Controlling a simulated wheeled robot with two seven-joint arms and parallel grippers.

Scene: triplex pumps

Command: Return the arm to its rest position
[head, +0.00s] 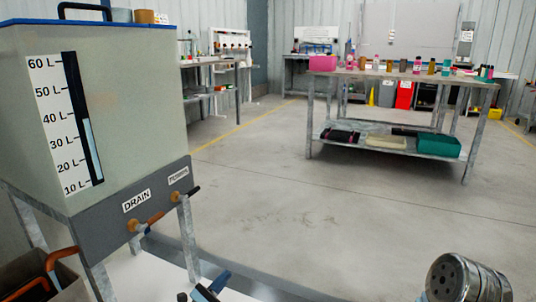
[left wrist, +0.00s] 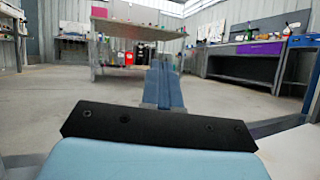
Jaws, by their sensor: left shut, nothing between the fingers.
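My left gripper (head: 212,288) shows at the bottom edge of the head view, partly cut off, low in front of the tank stand. In the left wrist view its blue fingers (left wrist: 164,85) lie together, pointing forward, with nothing between them. The fingers point out over open floor toward a distant workbench. Most of my left arm is out of the head view. My right gripper does not show in either view.
A large tank (head: 130,110) with a litre scale and drain valves (head: 135,226) stands close at the left. A perforated metal cylinder (head: 462,280) is at bottom right. A workbench (head: 400,76) with bottles stands farther back. The floor (head: 300,200) between is clear.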

